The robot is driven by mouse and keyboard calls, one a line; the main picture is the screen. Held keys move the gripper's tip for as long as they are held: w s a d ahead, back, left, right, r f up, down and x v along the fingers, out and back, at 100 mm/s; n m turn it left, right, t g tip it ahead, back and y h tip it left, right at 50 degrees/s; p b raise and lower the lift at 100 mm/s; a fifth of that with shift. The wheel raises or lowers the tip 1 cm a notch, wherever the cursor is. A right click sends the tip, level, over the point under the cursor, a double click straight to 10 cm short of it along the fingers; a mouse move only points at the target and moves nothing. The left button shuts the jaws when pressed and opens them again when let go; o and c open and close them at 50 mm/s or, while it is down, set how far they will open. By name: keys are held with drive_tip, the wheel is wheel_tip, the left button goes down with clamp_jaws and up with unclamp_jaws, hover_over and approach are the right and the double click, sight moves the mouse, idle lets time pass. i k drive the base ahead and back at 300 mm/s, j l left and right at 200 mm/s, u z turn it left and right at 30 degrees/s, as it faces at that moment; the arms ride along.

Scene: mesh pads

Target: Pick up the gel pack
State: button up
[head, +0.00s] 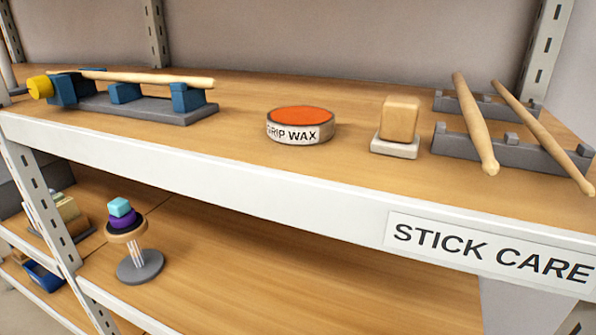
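Nothing in the head view is labelled as a gel pack, and I cannot tell for sure which thing it is. A small teal block (119,207) sits on top of a purple piece (122,218) on the lower shelf at left. Both rest on a round wooden-rimmed pad (126,232) with a dark top, held up by a stand with a round grey base (140,266). My gripper is not in view.
The upper shelf (235,150) holds a grip wax tin (300,125), a tan block (400,119) on a pale base, drumsticks on a grey rack (460,146), and a stick in a blue-clamped holder (125,95). Its white front edge overhangs the lower shelf (290,285), bare right of the stand.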

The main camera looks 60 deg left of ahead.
sight(118, 207)
drive_tip(key=j+u, duration=0.15)
drive_tip(key=u, duration=2.95)
drive_tip(key=i+j+z, duration=0.35)
drive_tip(key=i+z, duration=0.2)
drive_tip(key=k+j, duration=0.15)
drive_tip(key=i+l, duration=0.1)
